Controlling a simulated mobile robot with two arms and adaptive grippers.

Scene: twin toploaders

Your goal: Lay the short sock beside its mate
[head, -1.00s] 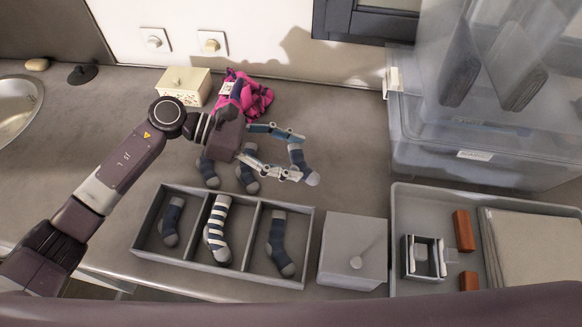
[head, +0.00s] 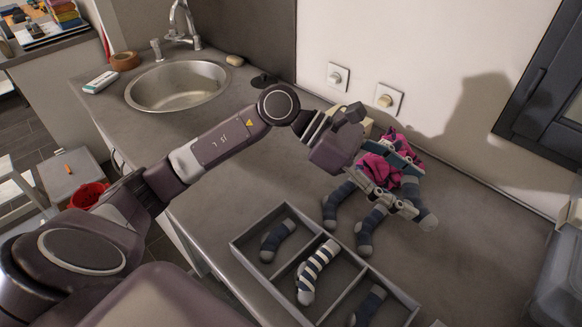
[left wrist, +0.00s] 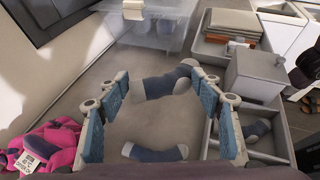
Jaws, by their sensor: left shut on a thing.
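My left gripper (head: 414,188) is over the counter behind the divided tray. A blue-grey sock with a grey toe (head: 427,216) lies between its fingers, and they are shut on it. In the left wrist view this sock (left wrist: 165,84) spans the gap between the fingertips. Two similar socks lie on the counter nearby, one on the left (head: 338,206) and one in the middle (head: 371,228). The grey tray (head: 243,246) holds a dark sock (head: 277,241), a striped sock (head: 318,270) and another dark sock (head: 369,305), each in its own compartment. I cannot tell which sock is the short one.
A crumpled pink cloth (head: 374,170) lies behind the gripper, near the wall. A sink (head: 178,86) is at the back left. In the left wrist view, a grey box (left wrist: 256,74) stands beside the tray and a clear bin (left wrist: 150,28) stands behind.

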